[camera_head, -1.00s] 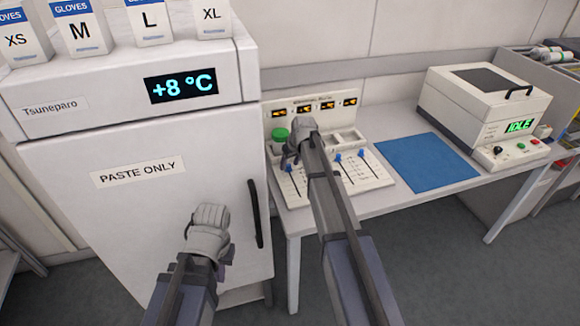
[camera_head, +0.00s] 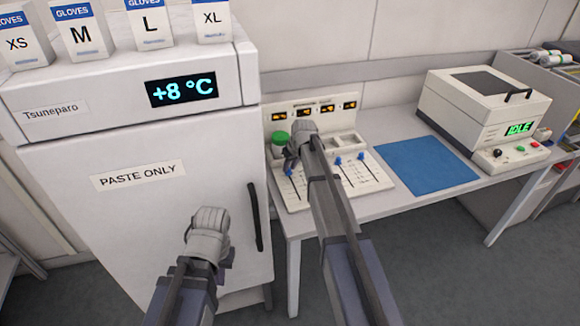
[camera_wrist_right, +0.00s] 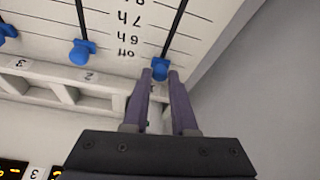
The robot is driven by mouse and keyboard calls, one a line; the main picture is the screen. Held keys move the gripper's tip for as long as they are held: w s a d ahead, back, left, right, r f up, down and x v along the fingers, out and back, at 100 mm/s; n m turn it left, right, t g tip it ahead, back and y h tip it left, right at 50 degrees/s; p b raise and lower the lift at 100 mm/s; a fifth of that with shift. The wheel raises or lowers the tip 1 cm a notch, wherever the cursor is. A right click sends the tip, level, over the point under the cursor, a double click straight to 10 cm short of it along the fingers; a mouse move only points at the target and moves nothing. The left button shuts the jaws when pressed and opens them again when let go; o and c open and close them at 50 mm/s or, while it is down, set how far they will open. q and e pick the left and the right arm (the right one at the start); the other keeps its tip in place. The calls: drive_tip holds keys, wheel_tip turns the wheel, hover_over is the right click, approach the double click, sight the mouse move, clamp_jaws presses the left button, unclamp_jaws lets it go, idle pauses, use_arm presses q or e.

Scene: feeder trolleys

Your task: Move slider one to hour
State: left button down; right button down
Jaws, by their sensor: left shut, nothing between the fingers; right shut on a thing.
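The slider panel (camera_head: 330,203) lies on the bench with several vertical tracks and blue knobs. In the right wrist view the slider one knob (camera_wrist_right: 160,70) sits at the "off" end of its track, beside the panel's edge. My right gripper (camera_wrist_right: 160,74) is shut on this knob; it also shows over the panel's left side in the head view (camera_head: 291,164). The hour marks run on from "off" along the track. The slider two knob (camera_wrist_right: 83,52) is beside it, also near "off". My left gripper (camera_head: 210,218) is shut and empty in front of the white fridge.
The fridge (camera_head: 110,235) stands left of the bench. A blue mat (camera_head: 425,165) lies right of the panel, and a machine reading IDLE (camera_head: 460,115) stands further right.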

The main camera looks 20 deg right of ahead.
idle(0.8)
drive_tip(key=s, duration=0.2)
drive_tip(key=shift+s, duration=0.3)
drive_tip(key=shift+w, duration=0.1)
drive_tip(key=c, duration=0.7)
unclamp_jaws()
drive_tip(key=shift+r, duration=0.1)
drive_tip(key=p+v, duration=0.7)
drive_tip(key=shift+r, duration=0.3)
drive_tip(key=shift+d, duration=0.1)
